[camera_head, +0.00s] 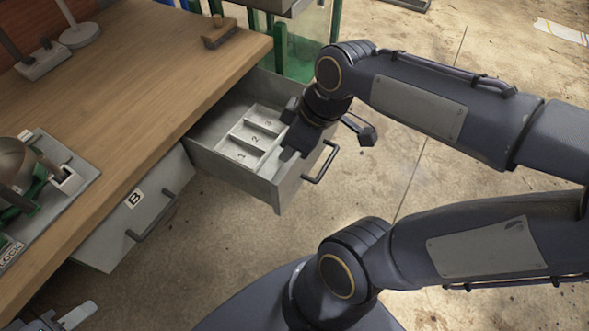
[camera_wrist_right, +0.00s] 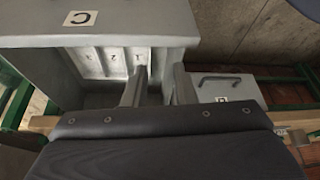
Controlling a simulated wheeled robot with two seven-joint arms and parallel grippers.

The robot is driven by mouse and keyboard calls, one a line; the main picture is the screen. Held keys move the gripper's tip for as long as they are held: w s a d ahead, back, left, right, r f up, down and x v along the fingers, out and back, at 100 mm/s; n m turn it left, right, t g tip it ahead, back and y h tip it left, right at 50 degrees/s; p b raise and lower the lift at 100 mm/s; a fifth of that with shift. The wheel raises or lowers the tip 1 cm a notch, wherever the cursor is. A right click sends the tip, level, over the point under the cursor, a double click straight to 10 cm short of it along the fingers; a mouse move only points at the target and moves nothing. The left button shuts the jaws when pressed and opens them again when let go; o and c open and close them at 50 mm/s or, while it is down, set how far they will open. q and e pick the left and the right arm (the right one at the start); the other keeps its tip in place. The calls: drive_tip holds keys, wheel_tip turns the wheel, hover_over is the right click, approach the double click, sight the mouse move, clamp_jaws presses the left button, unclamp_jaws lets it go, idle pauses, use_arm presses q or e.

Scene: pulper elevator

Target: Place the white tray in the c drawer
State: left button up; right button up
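The white tray (camera_head: 262,132), with numbered compartments, lies inside the pulled-out c drawer (camera_head: 230,172). The drawer's C label shows in the right wrist view (camera_wrist_right: 80,18), where part of the tray (camera_wrist_right: 90,60) also shows. My right gripper (camera_head: 290,130) is over the drawer at the tray's right end. Its fingers (camera_wrist_right: 158,88) are apart, with no object visible clamped between them. The gripper hides the tray's right end in the head view. My left gripper (camera_head: 62,318) is low at the bottom left corner, partly cut off, away from the tray.
The closed B drawer (camera_head: 135,215) is beside the open one, under the wooden bench top (camera_head: 150,90). A brush (camera_head: 220,35) lies near the bench corner. A metal device (camera_head: 35,185) stands on the bench at left. Open concrete floor lies right of the drawer.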

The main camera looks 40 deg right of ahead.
drive_tip(key=s+a+f+m+t+y, duration=0.1)
drive_tip(key=s+a+m, duration=0.2)
drive_tip(key=s+m, duration=0.2)
drive_tip(key=m, duration=0.3)
drive_tip(key=shift+s+a+f+t, duration=0.15)
drive_tip(key=shift+s+f+t, duration=0.15)
drive_tip(key=shift+t, duration=0.1)
drive_tip(key=shift+r, duration=0.15)
